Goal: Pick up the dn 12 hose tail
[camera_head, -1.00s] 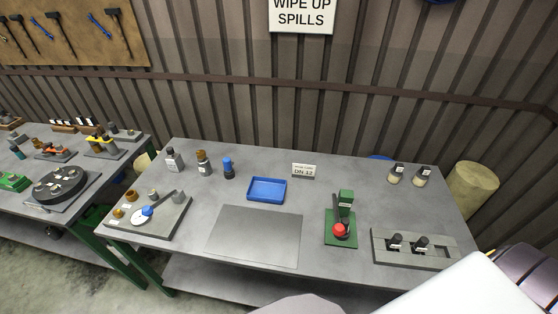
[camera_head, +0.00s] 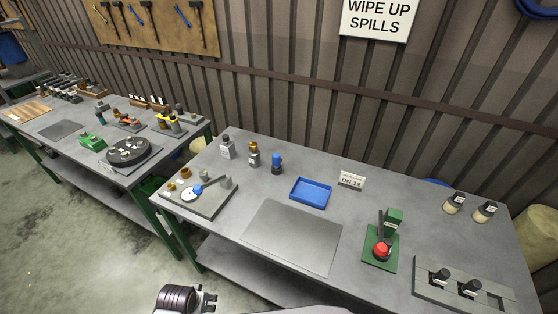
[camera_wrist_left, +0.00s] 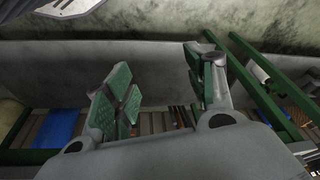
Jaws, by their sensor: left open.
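I cannot tell by sight which part is the dn 12 hose tail. Two dark fittings with small labels, one (camera_head: 442,276) left of the other (camera_head: 471,287), stand in a grey slotted holder (camera_head: 428,293) at the table's front right. Small brass-coloured parts (camera_head: 186,173) sit on a grey board at the table's left. My left gripper (camera_head: 207,299) shows at the bottom edge, in front of the table and apart from everything on it. In the left wrist view its green-padded fingers (camera_wrist_left: 160,88) are spread and empty. My right gripper is out of view.
A sign reading DN 12 (camera_head: 351,180) stands behind a blue tray (camera_head: 311,193). A green press with a red knob (camera_head: 381,250) stands right of a bare grey mat (camera_head: 292,238). Bottles (camera_head: 254,154) line the back left. Another bench (camera_head: 62,130) stands left.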

